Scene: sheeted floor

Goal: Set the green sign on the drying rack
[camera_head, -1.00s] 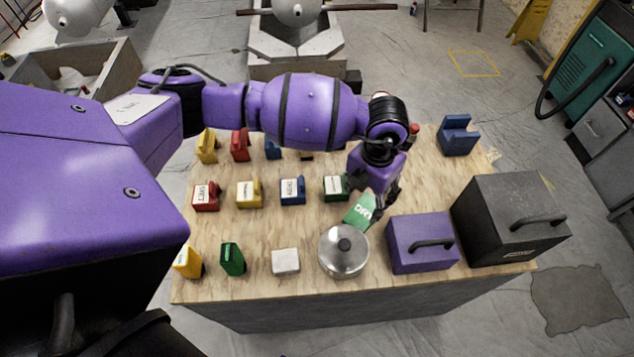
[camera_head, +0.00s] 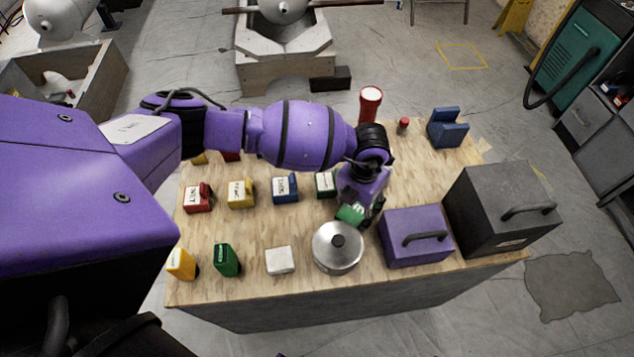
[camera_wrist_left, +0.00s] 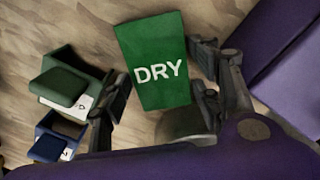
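The green sign (camera_head: 350,214) with white letters "DRY" is in my left gripper (camera_head: 362,203), above the table beside the pot. In the left wrist view the sign (camera_wrist_left: 152,45) lies between the two fingers (camera_wrist_left: 165,95), which appear to touch its side edges. No stand is clearly marked as the drying rack. A blue slotted stand (camera_head: 447,128) is at the table's far right corner. A green labelled block (camera_head: 325,184) is just left of the gripper; it also shows in the left wrist view (camera_wrist_left: 62,88). My right gripper is not seen.
A steel lidded pot (camera_head: 337,247) is just in front of the gripper, with a purple box (camera_head: 415,237) and black box (camera_head: 500,208) to the right. Several coloured blocks stand left on the wooden table (camera_head: 225,288). A red cylinder (camera_head: 370,103) stands behind the arm.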

